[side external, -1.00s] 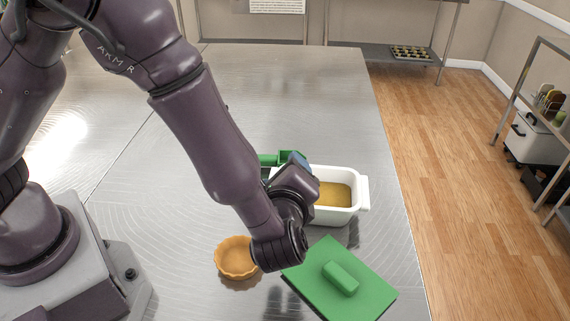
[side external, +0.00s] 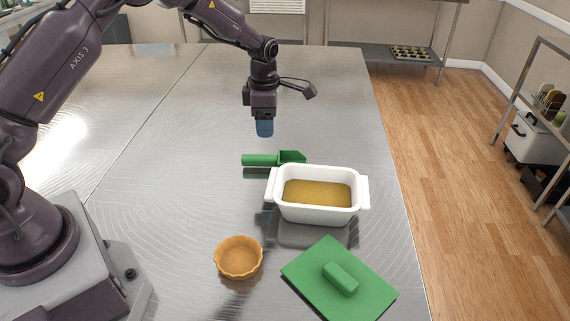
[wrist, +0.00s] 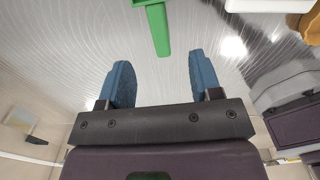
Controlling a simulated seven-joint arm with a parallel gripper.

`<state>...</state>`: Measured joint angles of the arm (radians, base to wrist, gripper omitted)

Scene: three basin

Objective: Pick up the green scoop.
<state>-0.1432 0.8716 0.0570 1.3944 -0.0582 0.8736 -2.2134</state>
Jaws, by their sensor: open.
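The green scoop (side external: 262,160) lies on the steel table behind the white dish, its handle to the left and its bowl to the right, close to the dish's back rim. In the wrist view the scoop (wrist: 158,28) is partly visible at the top, cut off by the frame edge. My gripper (side external: 264,129) points down above the table, a little behind the scoop and apart from it. In the wrist view my gripper (wrist: 159,60) has its two blue fingers spread with nothing between them.
The white dish (side external: 318,213) holds a yellow-brown filling. A tart shell (side external: 239,258) stands front left of it. A green lid-like slab with a handle (side external: 318,268) lies in front. The table's right edge is near the dish; the table behind my gripper is clear.

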